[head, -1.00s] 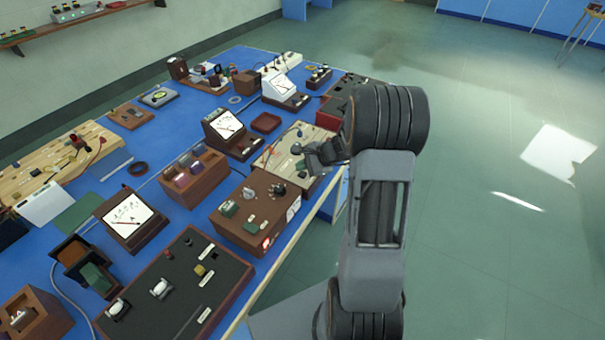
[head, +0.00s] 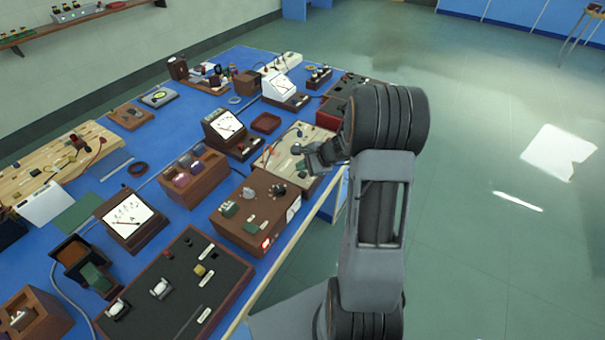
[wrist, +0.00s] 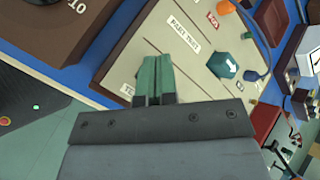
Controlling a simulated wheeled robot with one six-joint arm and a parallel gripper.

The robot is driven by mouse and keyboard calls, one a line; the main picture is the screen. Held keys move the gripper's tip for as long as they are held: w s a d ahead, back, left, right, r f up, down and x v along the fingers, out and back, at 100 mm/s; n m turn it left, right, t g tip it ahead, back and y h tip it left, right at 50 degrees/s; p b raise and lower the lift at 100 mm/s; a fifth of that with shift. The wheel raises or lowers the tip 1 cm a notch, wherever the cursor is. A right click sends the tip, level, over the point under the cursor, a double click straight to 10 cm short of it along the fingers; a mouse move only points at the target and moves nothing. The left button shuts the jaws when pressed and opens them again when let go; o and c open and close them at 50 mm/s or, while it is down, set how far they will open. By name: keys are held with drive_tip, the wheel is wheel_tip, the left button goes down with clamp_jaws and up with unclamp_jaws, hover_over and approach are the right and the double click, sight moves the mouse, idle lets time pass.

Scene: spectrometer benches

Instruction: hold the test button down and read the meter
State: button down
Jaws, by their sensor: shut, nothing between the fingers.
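My gripper (wrist: 155,78) is shut and empty, its two green-faced fingers together over a cream sloping panel (wrist: 132,55) in the wrist view. The panel carries a "PART TEST" label and another label starting "TE", partly covered beside the fingers. A test button cannot be made out; the fingers may hide it, and contact cannot be judged. A teal knob marked 1 (wrist: 224,65) is right of the fingers. In the head view my gripper (head: 308,150) is over the same panel (head: 278,158). A white-faced meter (head: 227,124) stands left of it; its reading is too small to tell.
More meters stand on the blue bench, one farther back (head: 279,86) and one at the left (head: 129,214). A brown box with knobs (head: 250,222) stands nearer me than the panel. Open floor lies to the right.

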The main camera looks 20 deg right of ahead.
sight(303, 175)
drive_tip(key=shift+f+b, duration=0.9)
drive_tip(key=shift+b, duration=0.2)
idle(1.0)
drive_tip(key=shift+r, duration=0.25)
idle(2.0)
drive_tip(key=shift+r+p, duration=0.65)
drive_tip(key=shift+r, duration=0.05)
drive_tip(key=shift+r, duration=0.1)
drive_tip(key=shift+r+p, duration=1.75)
drive_tip(key=shift+r, duration=0.7)
drive_tip(key=shift+f, duration=0.1)
